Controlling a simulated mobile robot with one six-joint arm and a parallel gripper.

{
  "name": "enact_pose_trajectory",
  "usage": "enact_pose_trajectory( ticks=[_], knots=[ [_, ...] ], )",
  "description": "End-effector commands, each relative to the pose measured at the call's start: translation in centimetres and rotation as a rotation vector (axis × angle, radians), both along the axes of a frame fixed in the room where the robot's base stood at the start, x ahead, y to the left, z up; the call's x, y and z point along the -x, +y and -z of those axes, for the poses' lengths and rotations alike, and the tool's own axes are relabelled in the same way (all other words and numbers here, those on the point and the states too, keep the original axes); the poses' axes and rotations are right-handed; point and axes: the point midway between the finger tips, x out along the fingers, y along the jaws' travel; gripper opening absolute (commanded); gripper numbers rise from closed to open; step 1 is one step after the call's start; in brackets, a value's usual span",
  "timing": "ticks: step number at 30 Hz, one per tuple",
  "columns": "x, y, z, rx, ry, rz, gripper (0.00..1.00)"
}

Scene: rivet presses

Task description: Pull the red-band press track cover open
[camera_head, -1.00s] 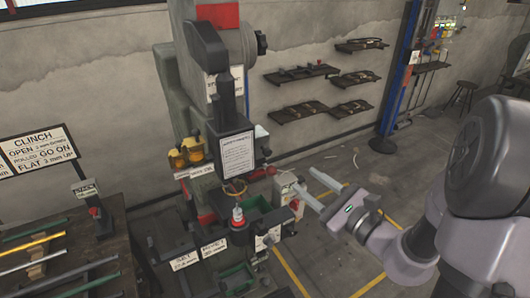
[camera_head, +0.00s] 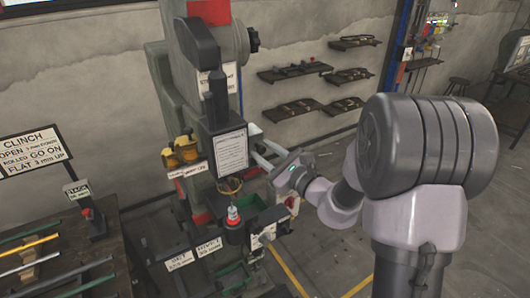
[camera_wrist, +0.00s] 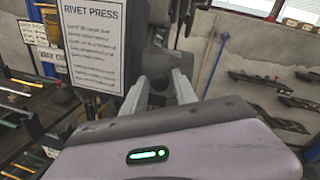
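The press with the red band (camera_head: 209,11) stands in the middle of the head view. Its dark front housing carries a white printed sheet (camera_head: 231,151), which reads RIVET PRESS in the wrist view (camera_wrist: 94,45). I cannot tell for certain which part is the track cover. Contact cannot be made out.
A red-tipped fixture (camera_head: 233,213) and green trays (camera_head: 271,214) sit low on the press. Yellow parts (camera_head: 181,151) are at its left. A table with rods (camera_head: 35,262) and a CLINCH sign (camera_head: 33,151) stand left. Wall shelves (camera_head: 295,72) hang behind. Floor shows at the right.

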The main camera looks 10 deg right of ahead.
Motion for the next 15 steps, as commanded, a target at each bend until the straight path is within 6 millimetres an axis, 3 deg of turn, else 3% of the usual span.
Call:
enact_pose_trajectory(
  ticks=[1, 4, 5, 15],
  knots=[
    [0.01, 0.00, 0.00, 0.000, 0.000, 0.000, 0.22],
    [0.01, -0.02, 0.00, 0.000, 0.000, 0.000, 0.02],
    [0.01, -0.02, 0.00, 0.000, 0.000, 0.000, 0.00],
    [0.02, -0.03, -0.03, 0.001, 0.000, 0.000, 0.00]
  ],
)
